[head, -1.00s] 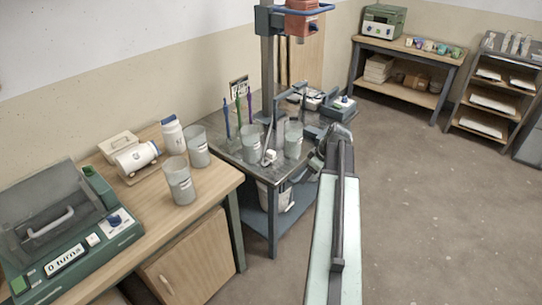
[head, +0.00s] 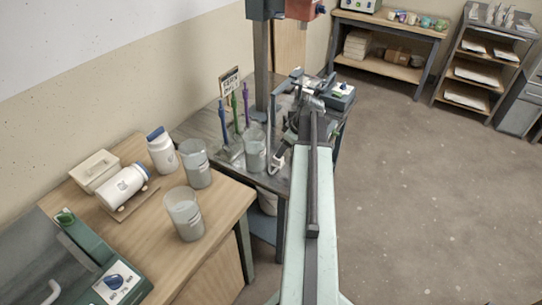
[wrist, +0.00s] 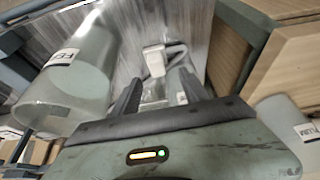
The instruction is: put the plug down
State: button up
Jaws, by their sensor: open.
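The white plug (head: 277,163) rests on the grey metal table (head: 205,125), close to the table's front edge. In the wrist view the plug (wrist: 154,60) lies just beyond my fingertips, with a grey cord curving away to its right. My gripper (wrist: 158,85) is open, its two dark fingers apart on either side of the line to the plug. In the head view my gripper (head: 312,103) is at the far end of my arm, over the table; its fingers are hard to make out there.
A translucent bucket (head: 255,150) stands left of the plug; it looms large in the wrist view (wrist: 75,75). Two more buckets (head: 184,215) (head: 196,165) stand on the wooden bench (head: 110,225). A mixer column (head: 262,65) rises behind. Floor at right is clear.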

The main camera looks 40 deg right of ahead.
aim_at(277, 163)
jog(key=b+x, duration=0.7)
jog(key=x, duration=0.1)
jog(key=shift+w+d+b, duration=0.1)
jog(key=shift+d+b, duration=0.15)
jog(key=shift+b, duration=0.05)
jog(key=shift+r, duration=0.15)
grip_shut()
